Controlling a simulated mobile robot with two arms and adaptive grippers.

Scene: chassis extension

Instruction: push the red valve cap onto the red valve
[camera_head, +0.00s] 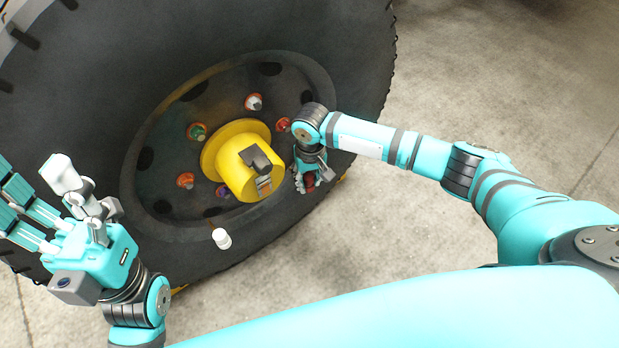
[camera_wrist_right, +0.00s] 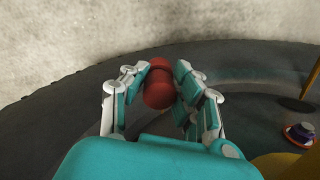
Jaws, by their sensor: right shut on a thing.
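My right gripper (camera_head: 312,183) is shut on the red valve cap (camera_wrist_right: 158,88), which sits between its fingers in the right wrist view. In the head view the cap (camera_head: 309,180) is mostly hidden by the fingers, in front of the wheel's right side. Two reddish fittings show around the yellow hub: one at the lower left (camera_head: 185,180) and one at the upper right (camera_head: 283,125); I cannot tell which is the red valve. The held cap is apart from both. My left gripper (camera_head: 55,205) is open and empty at the left.
The big black tyre (camera_head: 75,80) surrounds a dark rim with a protruding yellow hub (camera_head: 236,160). A green fitting (camera_head: 196,131), a white one (camera_head: 254,102) and a purple one (camera_head: 222,190) ring the hub. A white-tipped stem (camera_head: 222,238) sticks out below. Concrete floor lies right.

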